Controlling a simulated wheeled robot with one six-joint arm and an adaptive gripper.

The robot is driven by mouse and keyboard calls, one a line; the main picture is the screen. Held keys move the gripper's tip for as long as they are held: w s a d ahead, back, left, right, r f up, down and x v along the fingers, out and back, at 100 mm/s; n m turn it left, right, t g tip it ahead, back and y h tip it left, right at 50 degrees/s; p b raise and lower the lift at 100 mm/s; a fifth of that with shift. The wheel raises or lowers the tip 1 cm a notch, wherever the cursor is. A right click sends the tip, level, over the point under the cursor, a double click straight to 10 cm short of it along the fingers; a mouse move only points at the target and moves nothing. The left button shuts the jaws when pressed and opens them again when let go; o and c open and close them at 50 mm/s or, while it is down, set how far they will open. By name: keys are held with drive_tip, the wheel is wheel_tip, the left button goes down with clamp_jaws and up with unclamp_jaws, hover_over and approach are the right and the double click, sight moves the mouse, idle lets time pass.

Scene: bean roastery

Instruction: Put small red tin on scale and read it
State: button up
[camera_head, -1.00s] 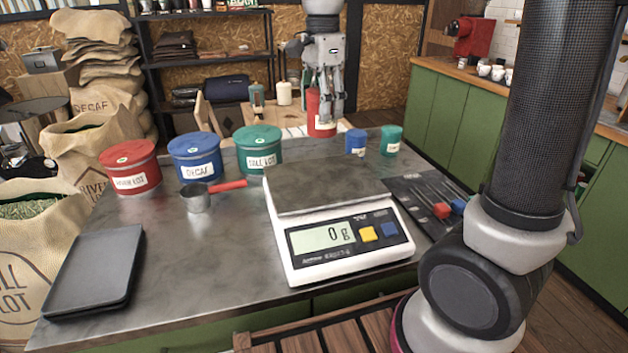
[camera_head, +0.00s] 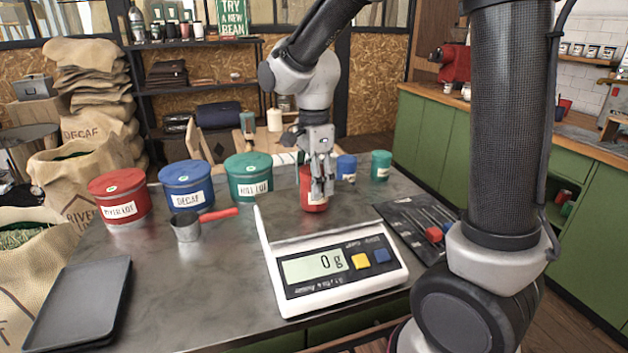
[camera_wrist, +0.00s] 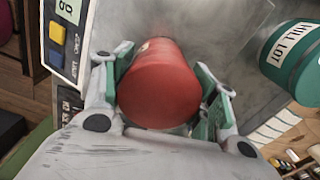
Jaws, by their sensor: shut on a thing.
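My gripper (camera_head: 318,190) is shut on the small red tin (camera_head: 313,203), which has a pale label and looks roughly upright. In the wrist view the red tin (camera_wrist: 160,85) sits between both fingers. The white scale (camera_head: 334,285) stands at the front of the table, with a dark panel and yellow and blue buttons. Its display (camera_head: 314,265) reads 0 g. The tin is at the far side of the scale's grey pan; I cannot tell whether it is over the pan or behind it. The scale's panel also shows upper left in the wrist view (camera_wrist: 58,50).
Large red (camera_head: 119,197), blue (camera_head: 187,186) and green (camera_head: 248,179) tins and a red-handled scoop (camera_head: 187,226) stand left. Small blue (camera_head: 346,167) and green (camera_head: 381,165) tins stand behind right. A black tray (camera_head: 78,303) lies front left; a tool mat (camera_head: 415,230) lies right.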

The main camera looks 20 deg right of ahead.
drive_tip(key=shift+f, duration=0.15)
drive_tip(key=o, duration=1.1)
wheel_tip(320, 180, up, 12)
drive_tip(key=shift+r, duration=0.2)
drive_tip(key=shift+s+d+f+n+t, duration=0.45)
drive_tip(key=shift+s+d+n+t, duration=0.3)
drive_tip(key=shift+s+d+n, duration=2.15)
drive_tip(key=shift+s+d+f+n+t, duration=0.6)
drive_tip(key=shift+s+d+n, duration=1.7)
drive_tip(key=shift+s, duration=1.15)
drive_tip(key=shift+s+d+f+n+t, duration=0.35)
drive_tip(key=shift+s+d+n+t, duration=0.5)
drive_tip(key=shift+s+d+n, duration=1.85)
drive_tip(key=shift+s+a, duration=0.4)
drive_tip(key=shift+s, duration=0.05)
